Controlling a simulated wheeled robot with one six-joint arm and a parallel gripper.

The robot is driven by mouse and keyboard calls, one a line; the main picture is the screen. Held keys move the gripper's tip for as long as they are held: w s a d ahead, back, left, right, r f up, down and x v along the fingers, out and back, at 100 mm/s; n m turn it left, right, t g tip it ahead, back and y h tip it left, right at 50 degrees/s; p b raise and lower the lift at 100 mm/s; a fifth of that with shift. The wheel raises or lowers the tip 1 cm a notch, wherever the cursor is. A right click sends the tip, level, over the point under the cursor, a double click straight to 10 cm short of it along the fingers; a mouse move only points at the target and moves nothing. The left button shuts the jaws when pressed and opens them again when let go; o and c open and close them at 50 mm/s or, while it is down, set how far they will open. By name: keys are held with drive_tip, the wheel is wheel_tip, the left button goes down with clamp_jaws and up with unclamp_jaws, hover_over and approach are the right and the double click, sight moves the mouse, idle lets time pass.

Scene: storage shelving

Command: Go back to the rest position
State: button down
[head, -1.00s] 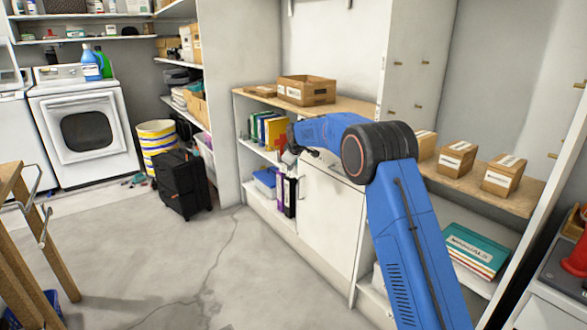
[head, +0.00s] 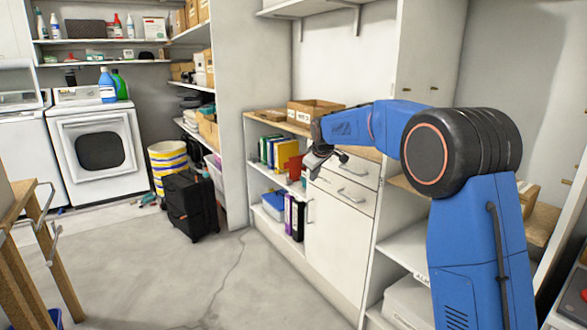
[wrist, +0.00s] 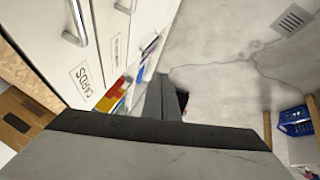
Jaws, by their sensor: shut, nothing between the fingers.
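My gripper (head: 314,163) hangs at the end of my blue arm in the head view, in front of the white cabinet (head: 337,222) and close to its drawers. In the wrist view its dark fingers (wrist: 165,98) are together with nothing between them. My arm is bent at a big dark joint and hides part of the shelving behind it.
Books (head: 285,153) and binders (head: 294,215) stand on shelves left of the cabinet. An open cardboard box (head: 313,112) sits on the counter. A black suitcase (head: 189,206) stands on the floor. A wooden table (head: 42,255) is at the left. The concrete floor between is clear.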

drive_tip(key=s+d+r+m, duration=0.2)
drive_tip(key=s+d, duration=0.3)
drive_tip(key=s, duration=0.6)
drive_tip(key=s+d+r+m+g, duration=0.15)
drive_tip(key=s+d, duration=0.35)
drive_tip(key=s, duration=0.6)
drive_tip(key=s+d+r+m+t, duration=0.15)
drive_tip(key=s+d, duration=0.35)
drive_tip(key=s, duration=0.6)
drive_tip(key=s+d+f+m, duration=0.1)
drive_tip(key=s+f, duration=0.3)
drive_tip(key=s, duration=0.6)
drive_tip(key=s+d+f+m+g, duration=0.1)
drive_tip(key=s+d+f+m, duration=0.1)
drive_tip(key=s, duration=0.8)
drive_tip(key=s+d+f+m+g+h, duration=0.1)
drive_tip(key=s+d+f, duration=0.2)
drive_tip(key=s+f, duration=0.3)
drive_tip(key=s, duration=0.4)
drive_tip(key=shift+s+m, duration=0.2)
drive_tip(key=shift+m, duration=0.1)
